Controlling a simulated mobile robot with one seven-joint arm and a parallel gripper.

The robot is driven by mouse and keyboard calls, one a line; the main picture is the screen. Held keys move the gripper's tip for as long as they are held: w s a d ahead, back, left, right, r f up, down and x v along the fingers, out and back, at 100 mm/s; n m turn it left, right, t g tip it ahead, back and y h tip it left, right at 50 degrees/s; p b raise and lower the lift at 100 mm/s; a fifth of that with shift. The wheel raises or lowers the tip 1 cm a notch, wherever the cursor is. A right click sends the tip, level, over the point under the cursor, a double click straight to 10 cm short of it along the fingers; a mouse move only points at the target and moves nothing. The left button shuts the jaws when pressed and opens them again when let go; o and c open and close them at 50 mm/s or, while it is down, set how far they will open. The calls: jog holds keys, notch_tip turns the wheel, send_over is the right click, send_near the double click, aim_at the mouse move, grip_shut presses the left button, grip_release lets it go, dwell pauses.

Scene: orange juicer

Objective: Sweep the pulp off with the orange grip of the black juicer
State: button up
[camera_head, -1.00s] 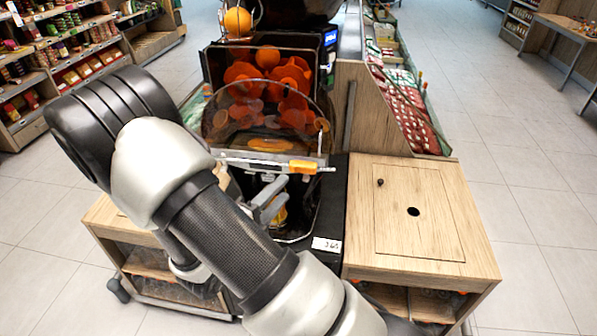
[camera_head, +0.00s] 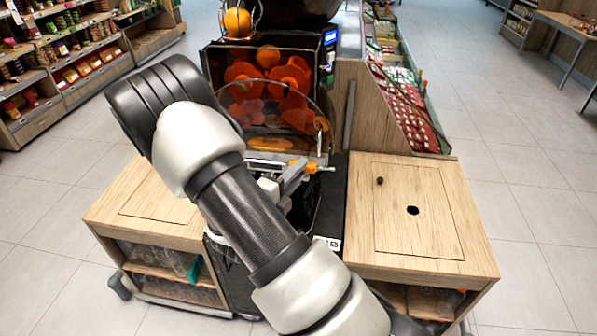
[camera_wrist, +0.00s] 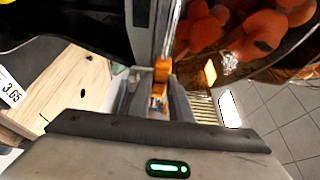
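The black juicer (camera_head: 328,90) stands in the middle of the head view, its clear front cover showing orange drums behind it. Its orange grip (camera_head: 312,168) sits on a metal bar below the cover. My gripper (camera_head: 298,172) is at this grip and hides part of it. In the wrist view the orange grip (camera_wrist: 161,72) lies between the tips of my two fingers (camera_wrist: 158,95), which stand apart with a gap between them. I cannot tell whether a finger touches it. Orange pulp pieces cannot be made out clearly behind the cover.
A wooden counter (camera_head: 470,215) with a round hole is to the right of the juicer, and another wooden counter (camera_head: 100,215) is to the left. An orange (camera_head: 237,22) sits in the wire feeder above. A produce stand (camera_head: 405,105) is behind right.

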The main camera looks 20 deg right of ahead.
grip_shut()
jog(key=w+a+p, duration=0.1)
jog(key=w+a, duration=0.5)
jog(key=a, duration=0.3)
jog(key=shift+a+p, duration=0.15)
jog(key=shift+p, duration=0.15)
jog(key=shift+w, duration=0.1)
jog(key=o, duration=0.6)
grip_release()
jog(key=b+v, duration=0.2)
jog(key=v, duration=1.5)
jog(key=shift+a, duration=0.15)
